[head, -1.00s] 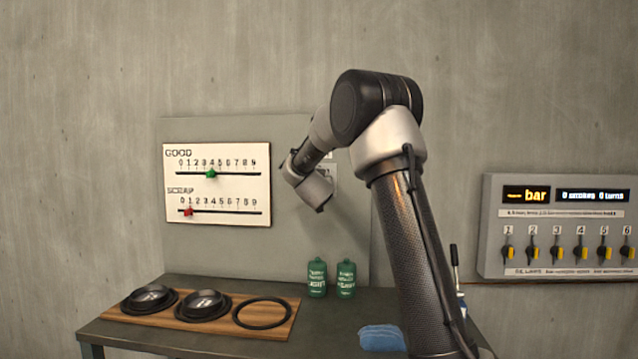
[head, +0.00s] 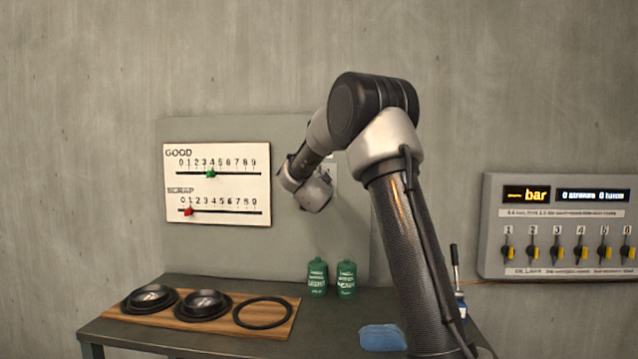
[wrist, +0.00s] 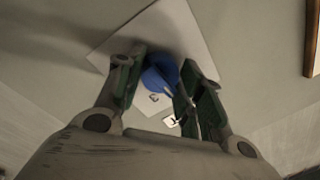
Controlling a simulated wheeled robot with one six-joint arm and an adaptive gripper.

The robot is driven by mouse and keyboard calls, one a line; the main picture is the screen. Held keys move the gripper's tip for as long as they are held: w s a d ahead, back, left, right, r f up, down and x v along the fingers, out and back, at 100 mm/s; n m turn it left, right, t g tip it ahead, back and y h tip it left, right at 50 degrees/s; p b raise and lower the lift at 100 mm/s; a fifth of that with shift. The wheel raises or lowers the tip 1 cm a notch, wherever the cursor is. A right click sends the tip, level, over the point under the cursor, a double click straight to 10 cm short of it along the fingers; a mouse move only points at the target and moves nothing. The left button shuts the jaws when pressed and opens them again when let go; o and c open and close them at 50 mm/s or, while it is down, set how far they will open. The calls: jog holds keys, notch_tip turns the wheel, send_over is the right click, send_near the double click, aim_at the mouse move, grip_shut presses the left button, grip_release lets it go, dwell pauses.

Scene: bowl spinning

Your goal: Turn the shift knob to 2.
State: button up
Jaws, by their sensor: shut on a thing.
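The shift knob is a round blue knob (wrist: 160,75) with a pale pointer line, on a white plate (wrist: 180,32) fixed to the grey wall panel. In the wrist view my gripper (wrist: 160,84) has one finger on each side of the knob and is shut on it. Parts of small printed marks show beside the knob; I cannot read its setting for certain. In the head view my gripper (head: 312,192) is at the wall panel, and my wrist hides the knob and most of the plate.
A GOOD and SCRAP slider board (head: 218,184) hangs left of my gripper. Below, the bench holds a wooden board (head: 285,325) with black bowls and a ring, two green bottles (head: 318,278) and a blue cloth (head: 382,338). A gauge panel (head: 560,228) is at right.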

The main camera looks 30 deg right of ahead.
jog(key=shift+f+m, duration=0.15)
jog(key=shift+m, duration=0.45)
jog(key=o, duration=1)
jog(key=shift+s, duration=0.1)
jog(key=v, duration=1.1)
jog(key=shift+s+a, duration=0.2)
jog(key=shift+s, duration=0.15)
